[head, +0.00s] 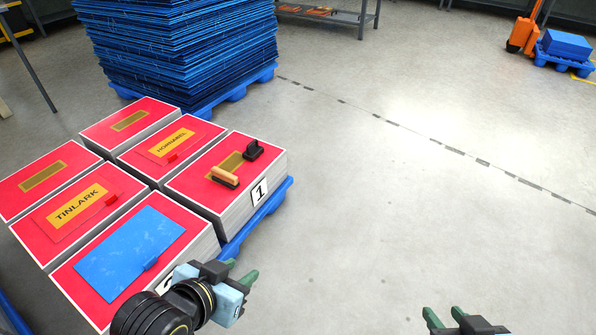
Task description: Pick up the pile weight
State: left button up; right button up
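A wooden-handled tool with a dark base (225,177) lies closer on the same pile. I cannot tell for certain which is the pile weight; the black block looks the more like one. My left gripper (242,271) is empty, its green fingertips apart, to the right of the nearest pile and well short of both objects. My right gripper (445,316) is at the bottom edge, partly cut off, with its green fingertips apart and nothing seen between them.
Several red-topped sheet piles stand on a blue pallet (262,217). One has a blue sheet (131,252) on top; others carry TINLARK (81,203) and HORNABEL (172,143) labels. A tall blue stack (180,50) stands behind. The floor (400,210) to the right is clear.

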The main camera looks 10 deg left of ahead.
aim_at(253, 151)
jog(key=z, duration=0.4)
jog(key=i, duration=0.65)
jog(key=u, duration=0.4)
jog(key=i, duration=1.6)
jog(key=u, duration=1.8)
jog(key=i, duration=0.6)
jog(key=u, duration=0.55)
